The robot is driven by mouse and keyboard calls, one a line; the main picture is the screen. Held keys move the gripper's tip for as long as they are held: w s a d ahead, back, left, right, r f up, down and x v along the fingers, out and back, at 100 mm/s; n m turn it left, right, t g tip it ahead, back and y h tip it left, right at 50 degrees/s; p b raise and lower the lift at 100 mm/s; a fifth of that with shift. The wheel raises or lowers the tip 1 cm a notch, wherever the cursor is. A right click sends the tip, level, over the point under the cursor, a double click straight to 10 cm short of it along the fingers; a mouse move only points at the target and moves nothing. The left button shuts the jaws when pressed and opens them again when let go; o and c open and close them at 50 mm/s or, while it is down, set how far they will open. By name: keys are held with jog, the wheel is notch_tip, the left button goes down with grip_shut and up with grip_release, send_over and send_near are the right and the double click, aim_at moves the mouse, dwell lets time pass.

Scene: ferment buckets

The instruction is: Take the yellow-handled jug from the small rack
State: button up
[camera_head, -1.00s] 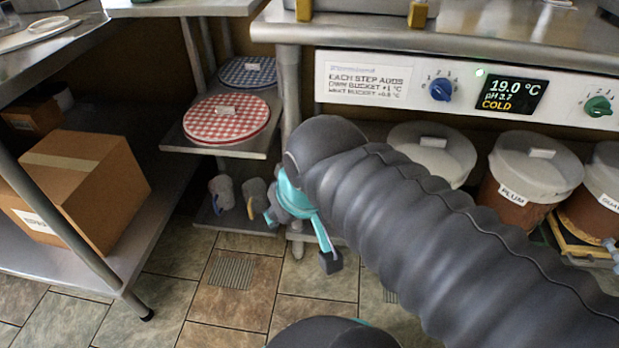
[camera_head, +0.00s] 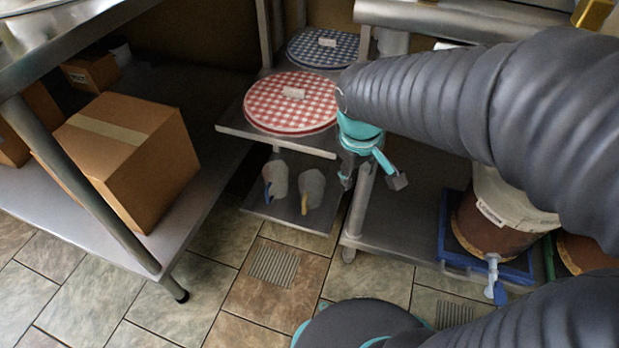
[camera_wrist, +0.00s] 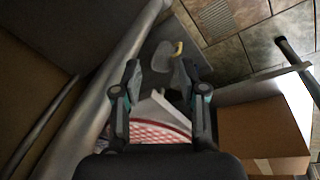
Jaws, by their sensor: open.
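The yellow-handled jug (camera_head: 313,188) is grey and stands upright on the lower shelf of the small rack (camera_head: 285,216). Its yellow handle faces the front. It also shows in the wrist view (camera_wrist: 162,56), beyond the fingertips. A similar jug with a blue handle (camera_head: 277,178) stands just left of it; in the wrist view a finger partly covers it. My gripper (camera_head: 371,178) is open and empty, to the right of the rack near its upper shelf, apart from both jugs. Its two fingers are spread in the wrist view (camera_wrist: 158,72).
A red-checked round lid (camera_head: 291,101) lies on the upper shelf above the jugs, with a blue-checked one (camera_head: 325,48) behind. A cardboard box (camera_head: 128,155) sits on the left bench's lower shelf. A bucket (camera_head: 482,232) stands at right. Floor before the rack is clear.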

jog(key=w+a+f+n+h+b, duration=0.1)
jog(key=w+a+f+n, duration=0.25)
jog(key=f, duration=0.35)
jog(key=w+a+f+n+g+h+b, duration=0.1)
jog(key=w+a+f+n, duration=0.2)
jog(key=f, duration=0.4)
jog(key=w+a+f+n+b, duration=0.1)
jog(key=w+a+f+n, duration=0.1)
jog(key=a+f+n, duration=0.4)
jog(key=n+t, duration=0.1)
jog(key=n, duration=0.5)
send_near(304, 212)
jog(key=shift+h, duration=0.3)
jog(key=b+x, duration=0.1)
jog(key=x, duration=0.2)
jog(key=b+x, duration=0.1)
jog(key=x, duration=0.2)
jog(key=w+b+x, duration=0.1)
jog(key=x, duration=0.2)
jog(key=shift+a, duration=0.1)
grip_shut()
